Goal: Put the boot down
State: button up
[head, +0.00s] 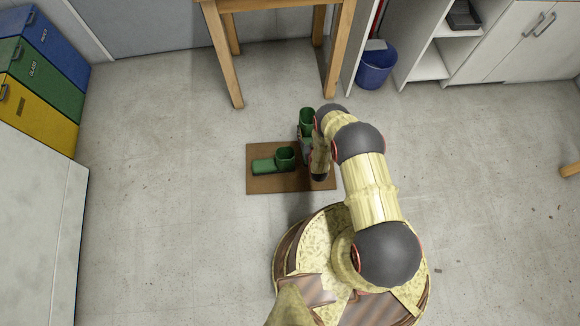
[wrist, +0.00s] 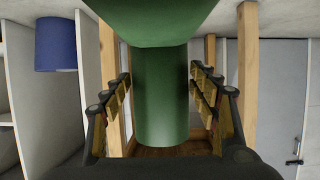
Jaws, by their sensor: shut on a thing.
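A green boot (wrist: 160,95) is between the two fingers of my gripper (wrist: 163,95) in the wrist view, and my gripper is shut on it. In the head view the held boot (head: 306,117) shows at the far right end of the brown mat (head: 262,186), partly hidden by my gripper (head: 307,143) and arm. I cannot tell whether it touches the mat. A second green boot (head: 266,166) stands on the mat to the left, its opening up and its toe pointing left.
A wooden table (head: 282,4) stands beyond the mat. A blue bin (head: 375,69) and white shelves (head: 430,62) are at the back right. Blue, green and yellow boxes (head: 42,85) stand at the left. The floor around the mat is clear.

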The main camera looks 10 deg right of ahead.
jog(key=s+f, duration=0.1)
jog(key=f, duration=0.1)
jog(key=s+f, duration=0.1)
jog(key=f, duration=0.4)
jog(key=shift+s+f, duration=0.35)
jog(key=shift+s, duration=0.05)
notch_tip(320, 180, down, 10)
jog(key=b, duration=0.5)
jog(key=shift+b, duration=0.3)
jog(key=shift+f, duration=0.1)
jog(key=shift+s+f, duration=0.1)
jog(key=shift+f, duration=0.05)
jog(key=o, duration=2)
jog(key=p+v, duration=0.4)
jog(key=v, duration=0.8)
jog(key=shift+p, duration=0.3)
